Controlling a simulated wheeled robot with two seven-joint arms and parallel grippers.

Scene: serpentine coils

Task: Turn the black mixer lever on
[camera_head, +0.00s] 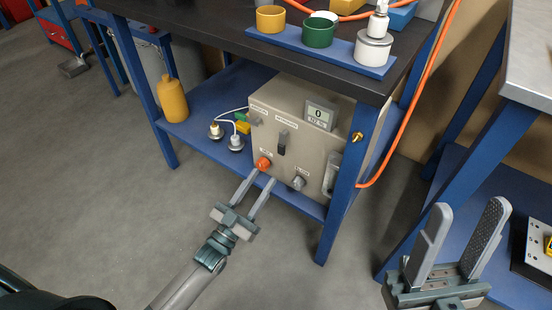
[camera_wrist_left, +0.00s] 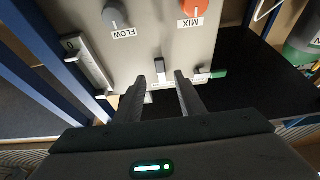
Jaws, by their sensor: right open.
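The beige box (camera_head: 270,110) stands on the lower blue shelf of the bench. Its black lever (camera_head: 282,148) sits on the upper front, left of a display (camera_head: 320,115) reading 0. In the left wrist view the front appears upside down, with the lever (camera_wrist_left: 160,70) seen between my fingers. My left gripper (camera_head: 263,177) is open and empty, in front of the box's lower front near the orange MIX knob (camera_head: 263,163). I see no contact with the lever; the exact gap is unclear. My right gripper (camera_head: 470,206) is open and empty at the lower right.
The grey FLOW knob (camera_head: 298,183) is right of MIX. A blue bench leg (camera_head: 345,190) stands beside the box. Left on the shelf are a yellow bottle (camera_head: 172,99) and small connectors (camera_head: 236,142). An orange hose (camera_head: 405,120) hangs at the right.

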